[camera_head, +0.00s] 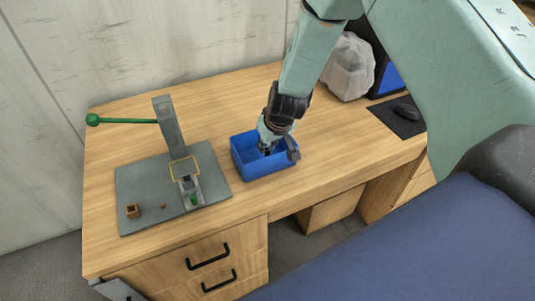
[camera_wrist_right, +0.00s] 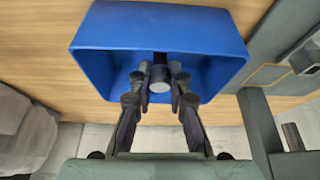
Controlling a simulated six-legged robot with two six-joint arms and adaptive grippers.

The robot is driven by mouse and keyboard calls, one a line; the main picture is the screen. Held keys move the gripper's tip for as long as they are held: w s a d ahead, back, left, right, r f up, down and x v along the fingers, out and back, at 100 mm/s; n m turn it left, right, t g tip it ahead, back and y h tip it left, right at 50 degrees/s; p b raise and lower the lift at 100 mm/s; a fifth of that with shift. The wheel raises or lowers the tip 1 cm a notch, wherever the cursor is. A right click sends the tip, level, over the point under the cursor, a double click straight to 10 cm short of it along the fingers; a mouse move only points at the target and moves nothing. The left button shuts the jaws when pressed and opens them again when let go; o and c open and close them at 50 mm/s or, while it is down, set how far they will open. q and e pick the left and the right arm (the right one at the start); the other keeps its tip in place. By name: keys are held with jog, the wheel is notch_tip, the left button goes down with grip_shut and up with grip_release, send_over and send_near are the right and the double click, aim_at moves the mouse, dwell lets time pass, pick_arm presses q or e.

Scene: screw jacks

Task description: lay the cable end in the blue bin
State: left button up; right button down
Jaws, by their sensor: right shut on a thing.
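The blue bin (camera_head: 270,171) stands on the wooden desk, open at the top; in the right wrist view (camera_wrist_right: 225,42) I look down into it. My right gripper (camera_head: 277,150) points down at the bin's opening, with its fingertips inside the rim as far as I can tell. In the right wrist view the gripper (camera_wrist_right: 159,82) is shut on the cable end (camera_wrist_right: 159,76), a small dark piece with a round grey face. The fingers partly hide it, and I cannot tell whether it touches the bin's floor. My left gripper is not in view.
Left of the bin, a grey base plate (camera_head: 144,183) carries a press column (camera_head: 169,122) with a green-knobbed lever (camera_head: 93,120) and small parts. Behind to the right are a white bag (camera_head: 348,66) and a black mouse pad (camera_head: 396,118). Desk right of the bin is clear.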

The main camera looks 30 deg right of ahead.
aim_at(268, 153)
notch_tip(268, 153, down, 2)
jog(key=shift+a+f+b, duration=0.1)
jog(key=shift+b, duration=0.6)
jog(key=shift+f, duration=0.15)
jog(key=c, duration=1.5)
grip_release()
jog(key=shift+c, duration=0.2)
jog(key=shift+o, duration=1.4)
